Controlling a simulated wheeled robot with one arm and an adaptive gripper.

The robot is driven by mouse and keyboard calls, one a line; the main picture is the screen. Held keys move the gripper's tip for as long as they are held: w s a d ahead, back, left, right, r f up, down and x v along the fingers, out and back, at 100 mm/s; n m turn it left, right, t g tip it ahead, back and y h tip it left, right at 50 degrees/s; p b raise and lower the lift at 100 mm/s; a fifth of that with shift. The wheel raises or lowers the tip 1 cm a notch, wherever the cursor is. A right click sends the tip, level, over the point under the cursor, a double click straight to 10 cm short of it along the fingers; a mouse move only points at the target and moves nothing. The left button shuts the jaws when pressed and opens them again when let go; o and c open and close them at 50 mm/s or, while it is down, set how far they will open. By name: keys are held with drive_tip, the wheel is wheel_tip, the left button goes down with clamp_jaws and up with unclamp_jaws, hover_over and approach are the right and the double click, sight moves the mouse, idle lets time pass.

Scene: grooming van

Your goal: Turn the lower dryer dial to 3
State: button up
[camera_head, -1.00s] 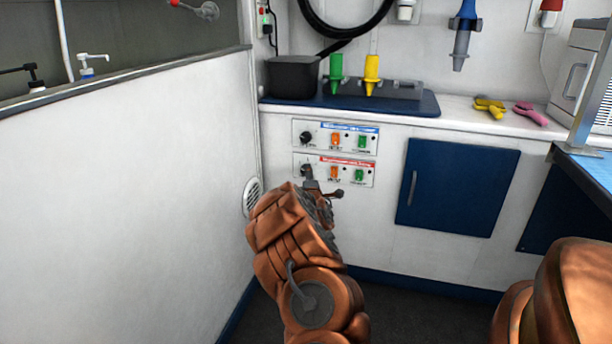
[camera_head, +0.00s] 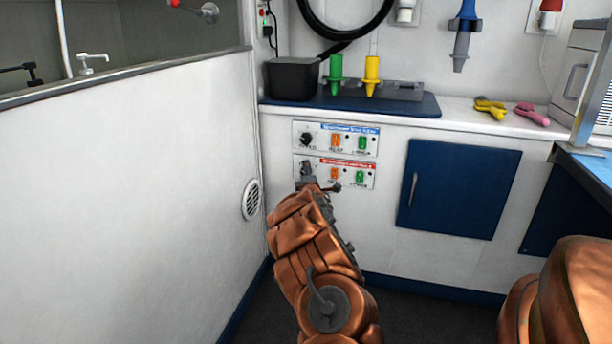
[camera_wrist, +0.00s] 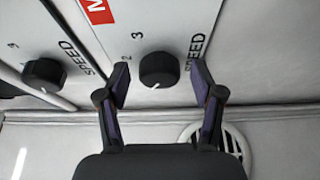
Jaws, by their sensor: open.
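The lower dryer dial (camera_wrist: 158,69) is a round black knob in the wrist view, on the panel with the red label. A small white mark shows at its edge nearest me. The printed 2 and 3 are beside it, on its upper left. My gripper (camera_wrist: 160,80) is open, with one finger on each side of the dial; I cannot tell whether they touch it.
The upper dryer dial (camera_head: 306,139) is just above, on the blue-labelled panel; it also shows in the wrist view (camera_wrist: 44,74). Orange and green switches sit right of the dials. A round vent (camera_head: 251,199) is in the wall at left. A blue cupboard door (camera_head: 458,188) is at right.

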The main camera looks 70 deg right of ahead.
drive_tip(key=shift+c, duration=0.4)
drive_tip(key=c, duration=1)
drive_tip(key=shift+c, duration=0.2)
drive_tip(key=shift+w+a+f+m, duration=0.1)
drive_tip(key=shift+f+m, duration=0.1)
drive_tip(key=shift+m, duration=0.4)
drive_tip(key=shift+w+m+g+h+p, duration=0.1)
drive_tip(key=shift+m+g+h+p, duration=1.25)
drive_tip(key=shift+m, duration=3.65)
drive_tip(key=shift+w+m+g+h+p, duration=0.15)
drive_tip(key=shift+m+g+h, duration=0.5)
drive_tip(key=shift+m+g, duration=2.95)
drive_tip(key=shift+m+g+h+p, duration=0.35)
drive_tip(key=shift+m+h+p, duration=0.55)
drive_tip(key=shift+m, duration=5.5)
